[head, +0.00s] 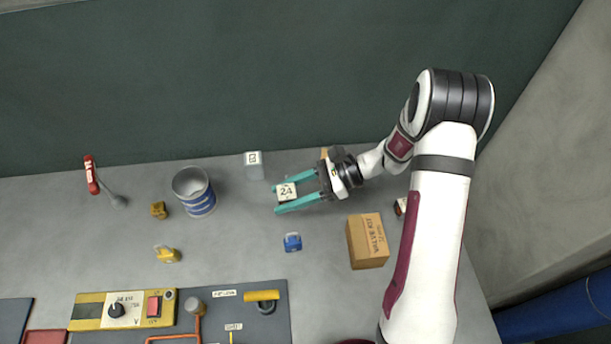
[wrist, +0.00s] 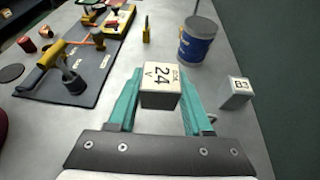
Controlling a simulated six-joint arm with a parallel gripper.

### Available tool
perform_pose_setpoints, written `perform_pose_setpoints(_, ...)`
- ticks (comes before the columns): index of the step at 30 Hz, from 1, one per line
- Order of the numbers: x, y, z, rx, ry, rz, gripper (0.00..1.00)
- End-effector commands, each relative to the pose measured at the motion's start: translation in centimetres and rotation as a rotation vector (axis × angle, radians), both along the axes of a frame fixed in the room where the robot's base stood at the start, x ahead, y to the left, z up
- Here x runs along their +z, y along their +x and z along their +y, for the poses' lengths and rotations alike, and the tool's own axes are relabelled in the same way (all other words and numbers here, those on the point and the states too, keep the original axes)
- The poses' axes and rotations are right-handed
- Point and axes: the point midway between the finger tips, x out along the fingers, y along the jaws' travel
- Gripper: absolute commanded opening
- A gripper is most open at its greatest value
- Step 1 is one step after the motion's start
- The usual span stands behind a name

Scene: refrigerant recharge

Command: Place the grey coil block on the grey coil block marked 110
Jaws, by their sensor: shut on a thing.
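My gripper (head: 290,191) has teal fingers and is shut on a block marked 24 (head: 287,191), near the middle of the table. In the wrist view the held block (wrist: 160,88) has a pale top reading 24 V, with smaller lettering, and brownish-grey sides; it sits between the two fingertips. A light grey block (head: 254,166) stands at the back of the table, a little behind and left of the held one. It also shows in the wrist view (wrist: 236,92), right of the fingers. Its label looks like B3; I cannot read 110 on any block.
A metal tin with a blue band (head: 195,192) stands left of the grey block. A dark panel (head: 255,322) with switch and fittings fills the front left. A wall rises behind.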

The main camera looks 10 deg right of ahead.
Motion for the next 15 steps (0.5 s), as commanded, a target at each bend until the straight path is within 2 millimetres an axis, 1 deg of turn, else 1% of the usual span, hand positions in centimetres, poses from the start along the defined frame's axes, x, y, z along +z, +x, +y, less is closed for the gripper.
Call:
perform_pose_setpoints(2, 0.1, 0.4, -0.4, -0.027, 0.0, -0.001, 0.0)
perform_pose_setpoints(5, 0.6, 2.1, -1.7, -0.14, -0.001, -0.002, 0.0)
perform_pose_setpoints(8, 1.3, 4.6, -4.5, -0.329, -0.001, -0.003, 0.0)
perform_pose_setpoints(9, 1.6, 5.7, -5.9, -0.414, -0.001, -0.003, 0.0)
perform_pose_setpoints(11, 2.0, 7.1, -8.3, -0.546, -0.002, -0.002, 0.0)
perform_pose_setpoints(12, 2.3, 8.0, -10.1, -0.637, -0.002, -0.002, 0.0)
perform_pose_setpoints(14, 2.7, 9.0, -13.2, -0.778, -0.003, -0.002, 0.0)
perform_pose_setpoints(15, 3.0, 9.5, -15.4, -0.876, -0.002, 0.0, 0.0)
